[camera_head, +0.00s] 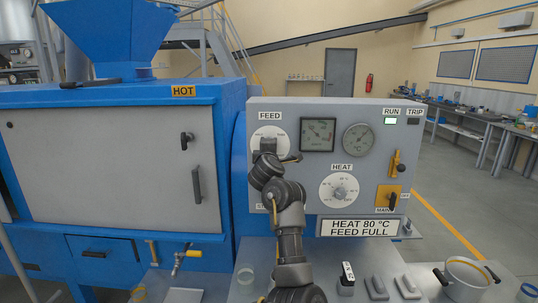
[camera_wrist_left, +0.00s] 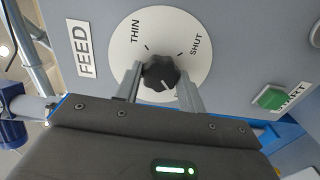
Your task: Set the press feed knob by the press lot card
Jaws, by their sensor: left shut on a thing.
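The press feed knob (camera_wrist_left: 160,72) is a black lobed knob on a white round dial, under the FEED label (camera_head: 269,115) in the head view. The dial (camera_wrist_left: 190,22) shows THIN and SHUT in the wrist view; its lower part is hidden by my gripper. The knob's white mark points down and slightly right in that picture. My left gripper (camera_wrist_left: 160,82) is shut on the knob, one finger on each side; in the head view it (camera_head: 268,148) covers most of the knob. The lot card (camera_head: 362,227) reads HEAT 80 °C, FEED FULL. My right gripper is not in view.
The HEAT dial (camera_head: 339,190) is right of my left arm, with two gauges (camera_head: 318,134) above it. A green START button (camera_wrist_left: 270,97) lies beside the FEED dial. Yellow-mounted handles (camera_head: 388,198) are at the panel's right. Several small items stand on the shelf below.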

